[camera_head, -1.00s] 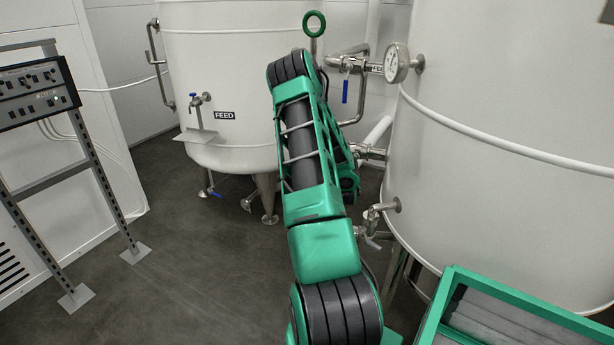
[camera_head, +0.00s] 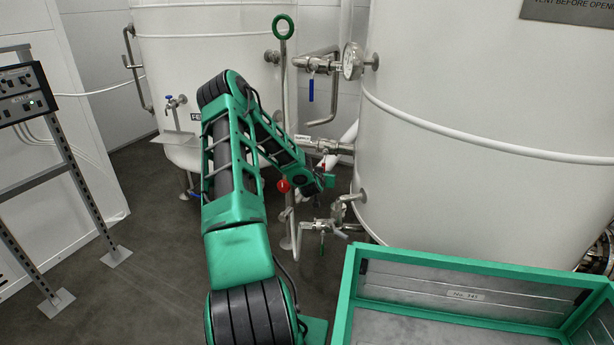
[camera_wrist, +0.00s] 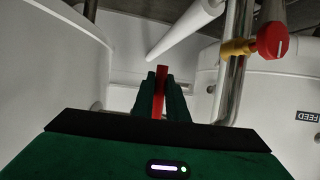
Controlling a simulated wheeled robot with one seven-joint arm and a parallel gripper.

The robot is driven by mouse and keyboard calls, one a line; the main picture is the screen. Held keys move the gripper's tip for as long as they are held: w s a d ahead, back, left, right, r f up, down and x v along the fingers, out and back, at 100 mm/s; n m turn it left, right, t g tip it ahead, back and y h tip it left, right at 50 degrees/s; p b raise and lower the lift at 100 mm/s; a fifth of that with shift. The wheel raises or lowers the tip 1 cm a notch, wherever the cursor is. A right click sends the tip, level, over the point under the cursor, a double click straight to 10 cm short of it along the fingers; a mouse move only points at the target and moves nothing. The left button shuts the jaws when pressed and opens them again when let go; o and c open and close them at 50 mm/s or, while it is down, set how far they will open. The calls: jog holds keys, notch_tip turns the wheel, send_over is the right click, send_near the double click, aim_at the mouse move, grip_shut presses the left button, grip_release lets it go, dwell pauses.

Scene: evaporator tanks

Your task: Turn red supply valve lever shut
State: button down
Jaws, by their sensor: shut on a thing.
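The red lever (camera_wrist: 159,92) stands between the two dark green fingers of my gripper (camera_wrist: 164,80) in the wrist view. The fingers are shut on it, and its tip shows past them. In the head view my gripper (camera_head: 326,180) is at the pipework between the two tanks, just below a steel valve (camera_head: 325,146). A small red bit of the lever (camera_head: 322,166) shows there. The valve body under the lever is hidden in the wrist view.
A round red knob (camera_head: 283,185) on a pipe is left of my gripper, and shows at upper right in the wrist view (camera_wrist: 272,40). The right tank (camera_head: 470,120) is close. A green-rimmed crate (camera_head: 450,262) stands at lower right. A blue-handled valve (camera_head: 311,88) hangs above.

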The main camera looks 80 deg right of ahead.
jog(key=shift+s+d+r, duration=0.1)
jog(key=shift+d+r, duration=0.2)
jog(key=shift+r, duration=0.3)
jog(key=c, duration=1.9)
grip_release()
jog(key=shift+o, duration=0.8)
jog(key=shift+a+f, duration=0.25)
jog(key=shift+f, duration=0.05)
jog(key=v, duration=1)
jog(key=shift+a, duration=0.35)
jog(key=shift+w+r, duration=0.15)
jog(key=shift+w, duration=0.1)
